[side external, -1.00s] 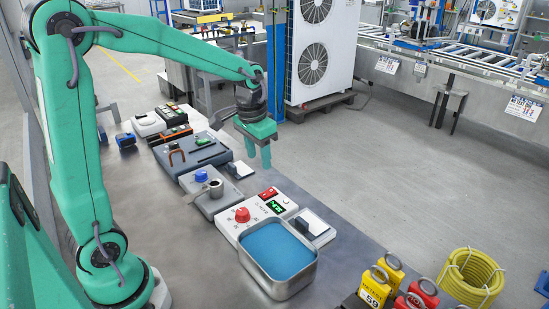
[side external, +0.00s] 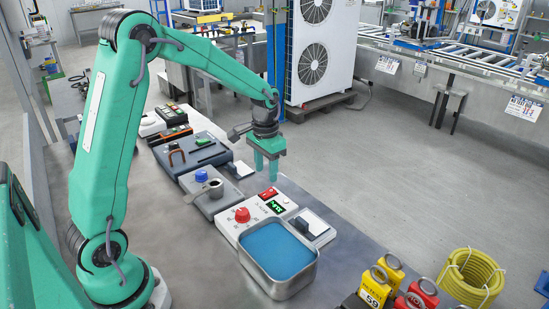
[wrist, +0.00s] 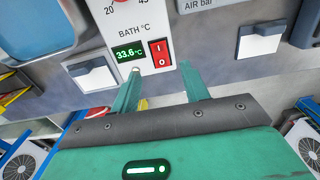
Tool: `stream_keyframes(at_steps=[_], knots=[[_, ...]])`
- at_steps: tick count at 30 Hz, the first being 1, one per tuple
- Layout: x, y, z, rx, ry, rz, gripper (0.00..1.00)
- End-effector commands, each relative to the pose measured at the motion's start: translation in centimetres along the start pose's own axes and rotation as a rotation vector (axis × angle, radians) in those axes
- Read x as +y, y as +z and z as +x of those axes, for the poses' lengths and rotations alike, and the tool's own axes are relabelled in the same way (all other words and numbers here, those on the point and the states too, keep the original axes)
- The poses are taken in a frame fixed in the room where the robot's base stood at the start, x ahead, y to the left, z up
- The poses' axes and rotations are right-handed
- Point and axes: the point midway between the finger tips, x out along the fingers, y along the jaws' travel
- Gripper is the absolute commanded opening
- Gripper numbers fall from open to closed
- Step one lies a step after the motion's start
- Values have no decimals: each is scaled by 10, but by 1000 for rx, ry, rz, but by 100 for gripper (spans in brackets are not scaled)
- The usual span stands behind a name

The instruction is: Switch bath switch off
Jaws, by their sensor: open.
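The bath switch (side external: 268,193) is a red rocker on the white bath control unit (side external: 228,226), beside the green display. In the wrist view the bath switch (wrist: 160,53) shows its I and O marks, and the lit display (wrist: 129,53) reads 33.6 °C. My gripper (side external: 266,176) is open and empty, pointing down just above the switch. In the wrist view my gripper (wrist: 161,70) has one finger to each side of the switch's lower end. I see no contact; the exact height is hard to tell.
The red dial (side external: 242,215) and blue water bath (side external: 277,250) are close to the switch. A white-flapped box (side external: 312,224) is on its right. A grey unit with a blue knob (side external: 201,176) stands behind left. Yellow and red tagged items (side external: 388,272) stand front right.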

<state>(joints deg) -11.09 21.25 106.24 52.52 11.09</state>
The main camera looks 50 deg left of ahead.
Motion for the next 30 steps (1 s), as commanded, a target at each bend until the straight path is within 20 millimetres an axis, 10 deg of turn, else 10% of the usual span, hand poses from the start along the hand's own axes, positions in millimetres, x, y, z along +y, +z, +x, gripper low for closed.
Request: stream_keyframes(at_steps=[15,28,30], knots=[[0,1,58,-3,1,0,45],[0,0,66,0,0,0,45],[0,0,66,0,0,0,34]])
